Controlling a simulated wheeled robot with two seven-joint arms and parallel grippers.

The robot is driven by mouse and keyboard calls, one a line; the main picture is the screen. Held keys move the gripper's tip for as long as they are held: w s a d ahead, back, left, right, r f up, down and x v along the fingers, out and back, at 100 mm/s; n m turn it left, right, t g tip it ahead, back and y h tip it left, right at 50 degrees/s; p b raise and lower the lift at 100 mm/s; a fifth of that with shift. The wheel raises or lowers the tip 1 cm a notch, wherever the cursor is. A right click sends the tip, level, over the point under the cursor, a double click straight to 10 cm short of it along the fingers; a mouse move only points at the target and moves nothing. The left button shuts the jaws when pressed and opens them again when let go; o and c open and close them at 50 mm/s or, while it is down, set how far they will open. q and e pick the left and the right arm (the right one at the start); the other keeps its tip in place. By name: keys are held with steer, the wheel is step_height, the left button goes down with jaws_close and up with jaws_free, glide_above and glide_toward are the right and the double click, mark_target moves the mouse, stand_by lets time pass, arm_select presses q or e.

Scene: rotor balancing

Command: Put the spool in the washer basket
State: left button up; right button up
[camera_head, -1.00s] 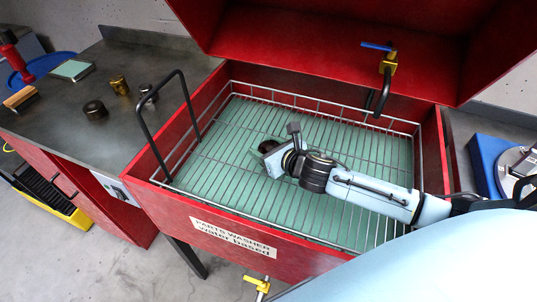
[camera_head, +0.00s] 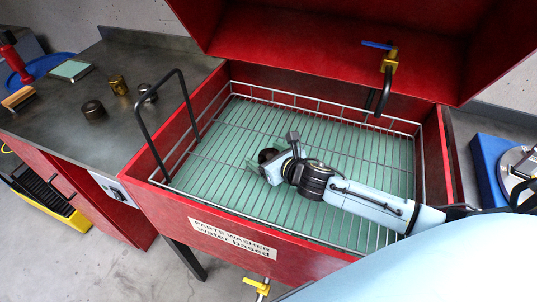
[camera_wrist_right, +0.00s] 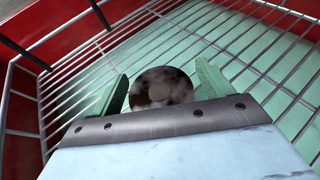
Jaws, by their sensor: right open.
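The spool (camera_head: 267,155) is a small dark round metal piece inside the wire washer basket (camera_head: 270,95), near the middle. In the right wrist view the spool (camera_wrist_right: 161,87) shows its round, mottled end between my fingers. My right gripper (camera_head: 262,164) reaches in from the right, low over the basket floor. Its two green fingers (camera_wrist_right: 159,88) are spread, with a gap visible on each side of the spool. The spool's underside is hidden, so its exact contact with the wires cannot be told. My left gripper is not in view.
The basket sits in a red parts washer (camera_head: 235,240) with its lid up. A black handle (camera_head: 145,125) rises at the basket's left, and a tap (camera_head: 388,65) hangs at the back. Several metal parts, including a dark cylinder (camera_head: 94,110), stand on the left bench.

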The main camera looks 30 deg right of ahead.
mark_target(270, 156)
steer(key=shift+r, duration=0.2)
steer(key=p+v, duration=0.1)
steer(key=v, duration=0.5)
steer(key=shift+s, duration=0.2)
steer(key=v, duration=0.5)
steer(key=shift+p, duration=0.4)
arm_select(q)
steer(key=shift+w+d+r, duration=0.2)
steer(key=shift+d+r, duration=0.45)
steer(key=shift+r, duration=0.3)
arm_select(e)
steer(key=shift+s+d+r, duration=0.1)
steer(key=shift+s, duration=0.15)
